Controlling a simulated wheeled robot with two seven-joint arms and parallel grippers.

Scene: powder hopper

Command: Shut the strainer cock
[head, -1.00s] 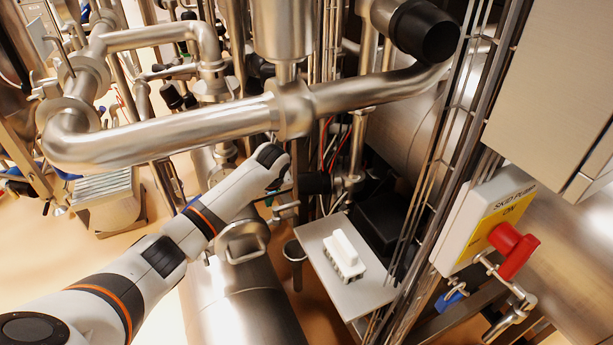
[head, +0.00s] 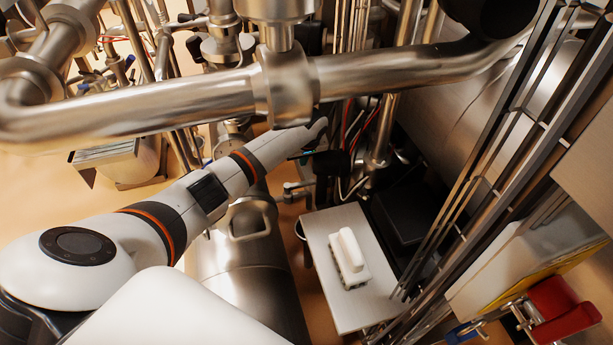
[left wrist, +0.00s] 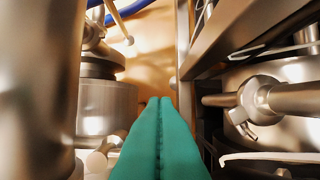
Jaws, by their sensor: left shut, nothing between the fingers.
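My left gripper (head: 307,153) reaches in among the pipes in the head view, mostly hidden, with a bit of teal fingertip showing. In the left wrist view its teal fingers (left wrist: 160,105) are pressed together with nothing between them. A metal pipe fitting (left wrist: 252,100) with a short spout lies right of the fingers, apart from them. Small metal fittings (head: 293,190) also show below the gripper in the head view. I cannot tell which fitting is the strainer cock, or whether it is open or shut. My right gripper is not in view.
A thick steel pipe (head: 200,97) crosses above my left arm. A steel vessel (head: 245,275) stands below it. A pale board (head: 345,305) carries a white brush-like block (head: 349,255). Upright rails (head: 470,180) and a red switch handle (head: 565,312) are at right.

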